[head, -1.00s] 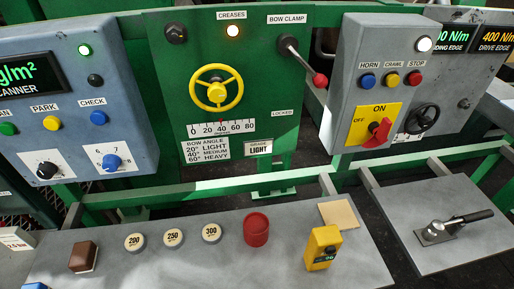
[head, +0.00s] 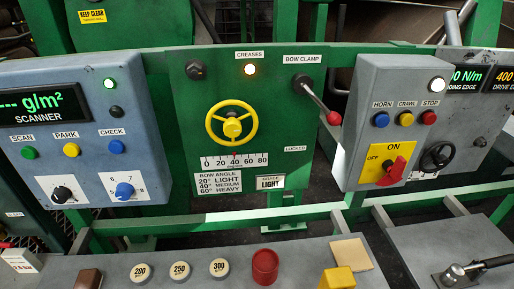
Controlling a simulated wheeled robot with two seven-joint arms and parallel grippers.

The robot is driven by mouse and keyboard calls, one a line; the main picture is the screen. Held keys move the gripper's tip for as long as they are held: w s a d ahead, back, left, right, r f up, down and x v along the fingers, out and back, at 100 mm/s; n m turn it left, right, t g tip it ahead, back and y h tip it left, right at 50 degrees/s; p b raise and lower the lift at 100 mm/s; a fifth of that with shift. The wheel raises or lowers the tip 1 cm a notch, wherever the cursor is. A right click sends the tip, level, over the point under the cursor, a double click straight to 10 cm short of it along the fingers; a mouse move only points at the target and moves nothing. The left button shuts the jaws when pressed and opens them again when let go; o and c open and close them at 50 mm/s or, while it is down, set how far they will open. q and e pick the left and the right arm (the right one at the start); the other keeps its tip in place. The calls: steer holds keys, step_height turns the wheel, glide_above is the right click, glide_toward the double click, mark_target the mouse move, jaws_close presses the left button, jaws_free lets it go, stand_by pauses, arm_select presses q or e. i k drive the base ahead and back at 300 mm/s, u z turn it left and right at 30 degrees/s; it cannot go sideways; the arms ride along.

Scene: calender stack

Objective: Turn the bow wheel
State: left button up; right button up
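The yellow bow wheel (head: 232,127) is mounted on the green panel (head: 190,110) in the middle of the view. Below it, the bow angle scale (head: 234,161) runs from 0 to 80, and its small red pointer is near 40. A grade plate (head: 270,182) reads LIGHT; the legend (head: 212,183) gives 20° for light. The creases lamp (head: 250,69) is lit. Neither of my grippers is in view.
A scanner box (head: 80,130) stands at the left and a grey control box (head: 400,115) at the right. A green rail (head: 240,217) crosses below the panel. The grey shelf (head: 215,250) in front holds several weights, a red cup (head: 265,266) and a yellow device (head: 337,279).

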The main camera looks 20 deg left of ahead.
mark_target(232, 127)
steer(key=k, duration=0.5)
steer(key=z, duration=1.6)
steer(key=k, duration=1.45)
steer(key=u, duration=1.7)
steer(key=i, duration=1)
steer(key=u, duration=0.05)
